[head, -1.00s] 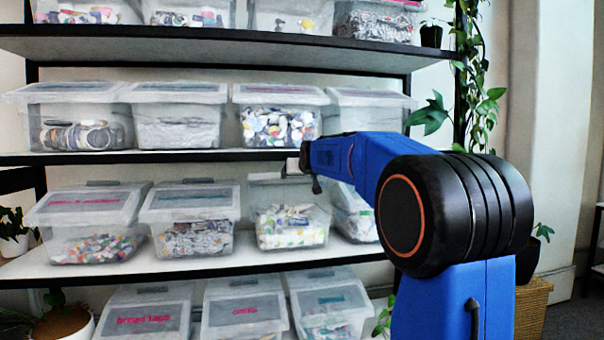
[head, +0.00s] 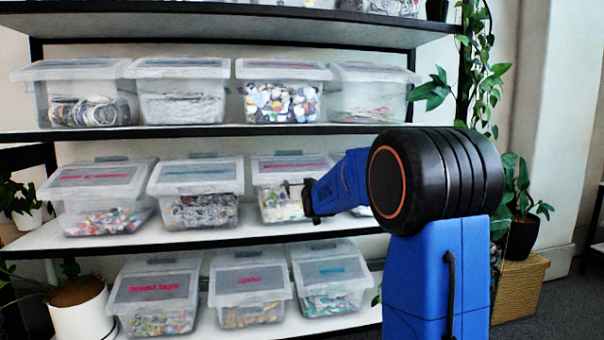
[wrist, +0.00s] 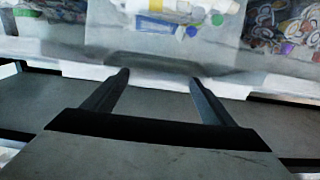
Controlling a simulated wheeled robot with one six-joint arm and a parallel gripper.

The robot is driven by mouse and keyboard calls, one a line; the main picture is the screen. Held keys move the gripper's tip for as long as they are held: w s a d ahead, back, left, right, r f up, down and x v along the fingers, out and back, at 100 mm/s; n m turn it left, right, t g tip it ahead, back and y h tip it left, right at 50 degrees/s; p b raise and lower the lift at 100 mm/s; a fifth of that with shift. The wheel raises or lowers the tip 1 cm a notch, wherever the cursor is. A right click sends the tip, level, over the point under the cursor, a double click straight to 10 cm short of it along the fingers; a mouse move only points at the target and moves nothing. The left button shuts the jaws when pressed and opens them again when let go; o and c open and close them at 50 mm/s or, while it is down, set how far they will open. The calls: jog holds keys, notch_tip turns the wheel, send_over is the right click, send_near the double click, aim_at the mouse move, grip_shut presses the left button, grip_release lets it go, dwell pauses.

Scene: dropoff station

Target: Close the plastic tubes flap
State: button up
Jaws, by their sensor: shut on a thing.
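The plastic tubes bin (head: 285,204) is a clear box third along the middle shelf, with pale and coloured tubes inside. Its flap (head: 290,166) lies down over the top. My gripper (head: 294,191) is at the bin's front, below the flap's front edge. In the wrist view my fingertips (wrist: 160,76) are spaced apart, facing the bin's front wall (wrist: 160,45). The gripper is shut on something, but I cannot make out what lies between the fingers. The flap is out of the wrist view.
The middle shelf (head: 160,238) has two more lidded bins to the left, the nearer one (head: 198,200) close beside. Lidded bins stand on the shelves above and below. Plants (head: 478,80) hang on the right.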

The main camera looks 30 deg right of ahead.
jog(key=shift+w+d+f, duration=0.1)
jog(key=shift+w+f, duration=0.2)
jog(key=shift+f, duration=0.55)
jog(key=shift+w+d+f, duration=0.1)
jog(key=shift+w+f, duration=0.15)
jog(key=shift+f, duration=0.65)
jog(key=shift+w+d+f, duration=0.1)
jog(key=shift+w+f, duration=0.2)
jog(key=shift+f, duration=0.55)
jog(key=o, duration=1.5)
jog(key=shift+w+f, duration=0.15)
jog(key=shift+r, duration=0.3)
jog(key=v, duration=1.7)
jog(key=shift+s, duration=0.3)
jog(key=shift+a, duration=0.2)
